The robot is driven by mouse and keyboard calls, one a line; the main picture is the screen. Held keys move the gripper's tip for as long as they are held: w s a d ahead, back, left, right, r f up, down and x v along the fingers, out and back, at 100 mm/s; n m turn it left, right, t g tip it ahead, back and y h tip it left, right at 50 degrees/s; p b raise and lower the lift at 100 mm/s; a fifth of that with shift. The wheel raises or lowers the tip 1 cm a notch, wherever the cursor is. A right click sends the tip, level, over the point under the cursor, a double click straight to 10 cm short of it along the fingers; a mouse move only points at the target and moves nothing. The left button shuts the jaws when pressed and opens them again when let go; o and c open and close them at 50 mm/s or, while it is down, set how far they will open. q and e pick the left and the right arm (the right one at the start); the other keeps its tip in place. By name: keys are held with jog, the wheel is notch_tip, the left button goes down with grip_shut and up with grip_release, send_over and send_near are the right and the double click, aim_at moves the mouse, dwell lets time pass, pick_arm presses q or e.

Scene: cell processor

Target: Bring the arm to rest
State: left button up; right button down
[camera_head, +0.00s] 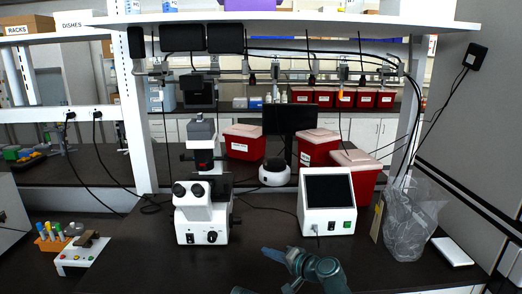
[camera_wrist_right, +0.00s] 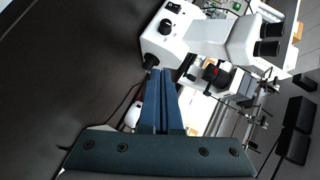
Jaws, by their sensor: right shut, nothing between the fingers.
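My right gripper (camera_head: 275,254) is low in the middle of the head view, over the dark bench top. Its blue fingers point to the left. In the right wrist view its two fingers (camera_wrist_right: 162,76) lie together, shut with nothing between them. The white microscope (camera_wrist_right: 200,30) shows beyond the fingertips there, and I cannot tell how far off it is. The left gripper is in neither view.
The microscope (camera_head: 204,207) and a white device with a dark screen (camera_head: 328,219) stand behind my right gripper. A clear bag (camera_head: 410,225) is at the right. A white tube station (camera_head: 80,258) is at the left. Bare bench (camera_head: 130,260) lies between.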

jog(key=s+d+f+n+g+h, duration=0.4)
jog(key=s+f+n+g, duration=0.15)
jog(key=s+f, duration=0.5)
jog(key=s+d+f+g+h, duration=0.4)
jog(key=s+d+f+h, duration=0.15)
jog(key=s+d, duration=0.35)
jog(key=s+a+n+g+h, duration=0.1)
jog(key=s+a+n, duration=0.3)
jog(key=a, duration=0.5)
jog(key=shift+s+a+r+h, duration=0.2)
jog(key=shift+a+r+h, duration=0.15)
jog(key=shift+r, duration=0.1)
